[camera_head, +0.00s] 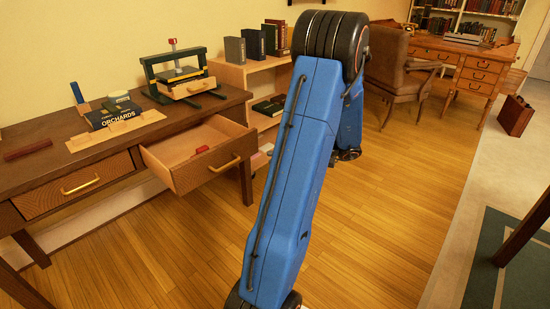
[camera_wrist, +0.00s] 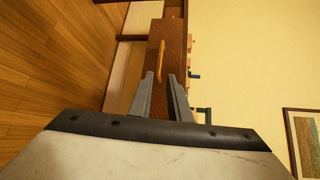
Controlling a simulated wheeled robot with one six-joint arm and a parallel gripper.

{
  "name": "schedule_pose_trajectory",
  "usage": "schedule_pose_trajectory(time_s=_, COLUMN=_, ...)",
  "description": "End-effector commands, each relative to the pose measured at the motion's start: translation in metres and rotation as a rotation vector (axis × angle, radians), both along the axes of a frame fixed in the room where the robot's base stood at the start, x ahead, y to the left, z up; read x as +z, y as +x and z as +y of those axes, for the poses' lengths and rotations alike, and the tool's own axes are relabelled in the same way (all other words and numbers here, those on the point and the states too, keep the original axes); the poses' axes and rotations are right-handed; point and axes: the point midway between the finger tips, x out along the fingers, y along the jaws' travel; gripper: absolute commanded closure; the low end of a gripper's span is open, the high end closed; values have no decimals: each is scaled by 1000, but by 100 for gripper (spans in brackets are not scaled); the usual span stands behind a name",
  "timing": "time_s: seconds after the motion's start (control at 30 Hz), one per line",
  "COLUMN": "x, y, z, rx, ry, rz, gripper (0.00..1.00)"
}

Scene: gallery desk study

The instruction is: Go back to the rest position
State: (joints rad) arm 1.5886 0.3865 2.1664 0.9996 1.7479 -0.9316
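My gripper (camera_wrist: 160,76) shows in the wrist view with its two grey fingers apart and nothing between them. Beyond the fingertips is a wooden drawer front with a yellow handle (camera_wrist: 161,62), seen sideways; the fingers look clear of it. In the head view my blue arm rises through the middle and folds over at the top, and the gripper itself is hidden. The desk's open drawer (camera_head: 165,167) is pulled out on the left, with a small red object (camera_head: 201,150) inside. The closed drawer (camera_head: 75,187) is beside it.
The dark desk (camera_head: 45,138) holds a small press (camera_head: 183,79), a book marked ORCHARDS (camera_head: 113,112) and a dark red bar (camera_head: 28,150). A low bookshelf (camera_head: 263,66), a brown chair (camera_head: 399,76) and another desk (camera_head: 462,58) stand behind. The wooden floor (camera_head: 400,210) at right is clear.

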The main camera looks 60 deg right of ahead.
Motion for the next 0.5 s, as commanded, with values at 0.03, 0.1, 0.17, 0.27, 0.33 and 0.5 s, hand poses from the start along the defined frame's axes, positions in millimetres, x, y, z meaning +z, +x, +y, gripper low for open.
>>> schedule_pose_trajectory(time_s=0.03, x=0, y=0, z=0, rx=0, ry=0, rz=0, gripper=83)
schedule_pose_trajectory(time_s=0.1, x=0, y=0, z=0, rx=0, ry=0, rz=0, gripper=83)
schedule_pose_trajectory(time_s=0.17, x=0, y=0, z=0, rx=0, ry=0, rz=0, gripper=83)
schedule_pose_trajectory(time_s=0.27, x=0, y=0, z=0, rx=0, ry=0, rz=0, gripper=83)
schedule_pose_trajectory(time_s=0.33, x=0, y=0, z=0, rx=1, ry=0, rz=1, gripper=83)
schedule_pose_trajectory(time_s=0.5, x=5, y=15, z=16, rx=46, ry=-13, rz=35, gripper=83)
